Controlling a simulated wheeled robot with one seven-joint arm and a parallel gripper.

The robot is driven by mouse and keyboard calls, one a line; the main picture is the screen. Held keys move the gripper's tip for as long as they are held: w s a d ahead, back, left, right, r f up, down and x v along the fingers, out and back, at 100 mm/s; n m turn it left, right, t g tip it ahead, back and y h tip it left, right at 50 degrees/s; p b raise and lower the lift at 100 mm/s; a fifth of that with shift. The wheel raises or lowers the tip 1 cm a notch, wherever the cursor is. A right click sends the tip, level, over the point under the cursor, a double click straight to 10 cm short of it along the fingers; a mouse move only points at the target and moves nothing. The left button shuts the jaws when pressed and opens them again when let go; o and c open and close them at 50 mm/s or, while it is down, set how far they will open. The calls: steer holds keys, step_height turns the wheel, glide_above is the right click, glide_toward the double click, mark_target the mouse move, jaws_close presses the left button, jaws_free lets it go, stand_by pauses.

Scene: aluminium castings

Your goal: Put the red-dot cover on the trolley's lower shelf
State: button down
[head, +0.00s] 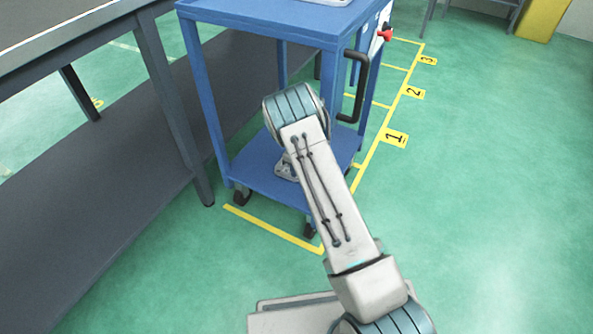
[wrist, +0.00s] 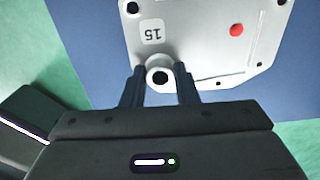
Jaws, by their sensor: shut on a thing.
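The red-dot cover (wrist: 200,45) is a pale grey aluminium casting with a red dot, a "15" label and several holes. My gripper (wrist: 161,78) is shut on its round boss at the near edge. In the wrist view the cover lies over the blue surface of the trolley's lower shelf (wrist: 288,75). My arm hides the gripper and most of the cover there. I cannot tell whether the cover touches the shelf.
The blue trolley (head: 203,90) has posts, an upper shelf (head: 270,20) above and a black handle (head: 354,88) at the right. A dark grey workbench (head: 90,30) with a lower shelf stands at the left. Green floor with numbered yellow bays is clear at the right.

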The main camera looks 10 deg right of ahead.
steer(key=shift+f, duration=0.15)
steer(key=c, duration=1.1)
jaws_free()
step_height(320, 180, up, 12)
steer(key=p, duration=0.5)
